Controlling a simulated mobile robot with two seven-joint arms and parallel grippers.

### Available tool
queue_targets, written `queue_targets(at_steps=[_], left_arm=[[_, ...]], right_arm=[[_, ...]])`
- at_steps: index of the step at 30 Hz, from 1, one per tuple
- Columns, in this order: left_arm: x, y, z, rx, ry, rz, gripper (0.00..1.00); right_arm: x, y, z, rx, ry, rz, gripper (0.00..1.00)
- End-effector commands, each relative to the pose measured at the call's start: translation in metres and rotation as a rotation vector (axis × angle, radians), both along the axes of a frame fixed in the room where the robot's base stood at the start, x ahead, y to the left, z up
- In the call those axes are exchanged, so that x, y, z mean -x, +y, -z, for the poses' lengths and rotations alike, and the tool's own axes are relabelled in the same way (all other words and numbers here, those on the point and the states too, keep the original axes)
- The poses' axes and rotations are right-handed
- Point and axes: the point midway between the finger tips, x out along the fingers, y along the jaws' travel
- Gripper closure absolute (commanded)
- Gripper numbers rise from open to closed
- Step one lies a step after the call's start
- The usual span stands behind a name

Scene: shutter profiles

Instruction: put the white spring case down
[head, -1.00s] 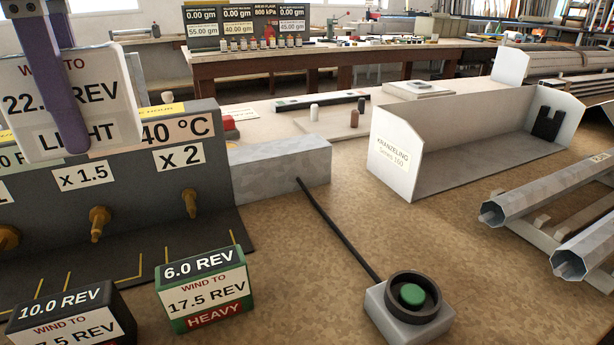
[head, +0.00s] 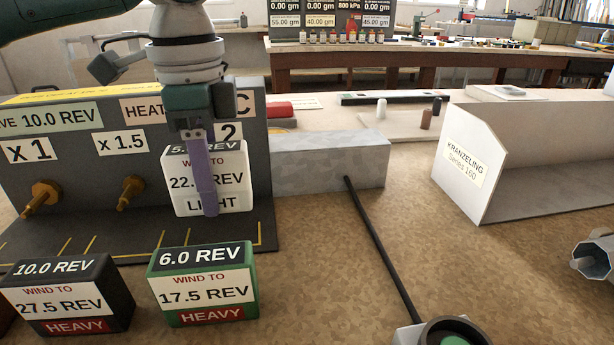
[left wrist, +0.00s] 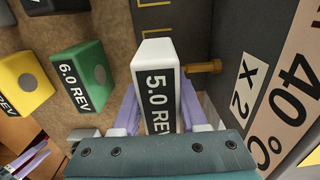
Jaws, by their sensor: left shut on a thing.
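The white spring case (head: 233,181), with a black 5.0 REV top and a LIGHT label, is held upright by my left gripper (head: 208,205). Purple fingers clasp its sides; the left wrist view also shows the case (left wrist: 158,85) between them. It is in front of the x 2 column of the grey stand (head: 75,130), over the stand's dark base. In the left wrist view the brass peg (left wrist: 203,67) is close beside it; I cannot tell whether they touch or whether the case rests on the base. Purple fingers, seemingly my right gripper (left wrist: 27,160), show small at lower left there.
The green 6.0 REV case (head: 203,283) and black 10.0 REV case (head: 68,295) stand in front of the base. A grey block (head: 330,165) adjoins the stand's right. A cable runs to a green button (head: 455,335). Open bench lies between it and the white KRANZELING trough (head: 475,165).

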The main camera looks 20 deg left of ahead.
Motion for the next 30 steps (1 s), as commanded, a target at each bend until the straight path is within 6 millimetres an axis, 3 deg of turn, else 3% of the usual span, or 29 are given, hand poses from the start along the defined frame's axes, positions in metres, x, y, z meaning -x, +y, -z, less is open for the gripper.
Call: queue_targets(at_steps=[10, 22, 23, 26, 30], left_arm=[[0.001, 0.000, 0.044, 0.000, 0.001, -0.001, 1.00], [0.000, 0.000, 0.049, 0.000, 0.000, 0.000, 1.00], [0.000, 0.000, 0.050, 0.000, 0.000, 0.000, 0.57], [0.000, 0.000, 0.049, 0.000, 0.000, 0.001, 0.45], [0.000, 0.000, 0.049, 0.000, 0.000, 0.000, 0.45]], right_arm=[[-0.002, 0.000, 0.009, -0.001, -0.005, 0.002, 0.50], [-0.002, 0.000, 0.008, -0.001, -0.006, 0.002, 0.50], [-0.002, 0.000, 0.008, -0.001, -0.006, 0.002, 0.50], [-0.002, 0.000, 0.008, -0.001, -0.007, 0.002, 0.50], [-0.002, 0.000, 0.008, 0.000, -0.007, 0.001, 0.50]])
